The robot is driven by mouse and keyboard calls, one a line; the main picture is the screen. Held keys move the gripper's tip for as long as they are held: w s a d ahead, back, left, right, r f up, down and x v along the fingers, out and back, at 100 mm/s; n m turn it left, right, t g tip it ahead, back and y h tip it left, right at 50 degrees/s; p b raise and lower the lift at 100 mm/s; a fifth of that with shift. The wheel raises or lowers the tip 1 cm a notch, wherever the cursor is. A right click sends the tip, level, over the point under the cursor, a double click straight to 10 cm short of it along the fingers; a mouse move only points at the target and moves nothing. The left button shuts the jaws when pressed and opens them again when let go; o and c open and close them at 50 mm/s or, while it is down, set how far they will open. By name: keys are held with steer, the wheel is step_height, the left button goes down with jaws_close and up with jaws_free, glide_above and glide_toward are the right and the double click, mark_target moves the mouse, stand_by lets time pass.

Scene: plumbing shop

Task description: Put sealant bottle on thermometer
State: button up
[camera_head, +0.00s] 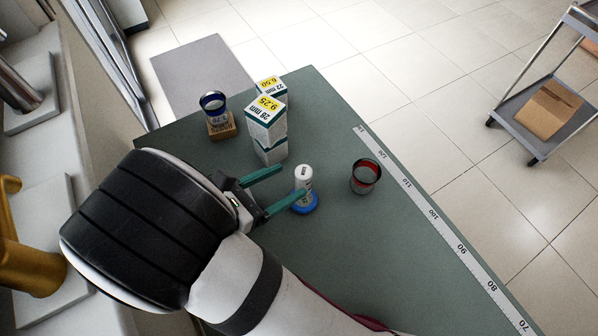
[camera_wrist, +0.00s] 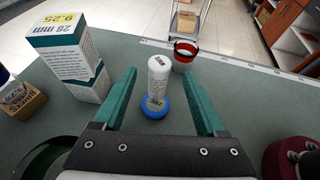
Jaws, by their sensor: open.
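In the wrist view the bottle (camera_wrist: 158,75) is between my fingers, with clear gaps on both sides. A wider blue round piece (camera_head: 304,208) is at its foot, and it also shows in the wrist view (camera_wrist: 155,107). It may be the thermometer under the bottle, but I cannot tell for sure. My gripper (camera_head: 293,180) is open, its teal fingers on either side of the bottle and apparently not touching it. No other thermometer is recognizable.
Two white-and-green boxes (camera_head: 268,122) stand behind the gripper. A red-and-dark cup (camera_head: 366,176) is right of the bottle. A long ruler (camera_head: 462,249) follows the table edge. A maroon object (camera_wrist: 290,158) is at lower right.

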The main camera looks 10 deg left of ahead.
steer(key=shift+s+a+r, duration=0.25)
steer(key=shift+s+a, duration=0.05)
steer(key=shift+s, duration=0.25)
steer(key=s+d+r+m+g+h, duration=0.1)
steer(key=d+r+m+g, duration=0.1)
steer(key=d+m+g, duration=0.45)
steer(key=s+d+r+m+g, duration=0.2)
steer(key=d+r+m+g, duration=0.1)
steer(key=d+m, duration=0.65)
steer(key=s+d+r+m+g+y, duration=0.2)
steer(key=s+m+y, duration=0.6)
steer(key=m, duration=1)
steer(key=shift+s+r+m+y, duration=0.25)
steer(key=shift+s+m+y, duration=0.15)
steer(key=shift+y, duration=0.8)
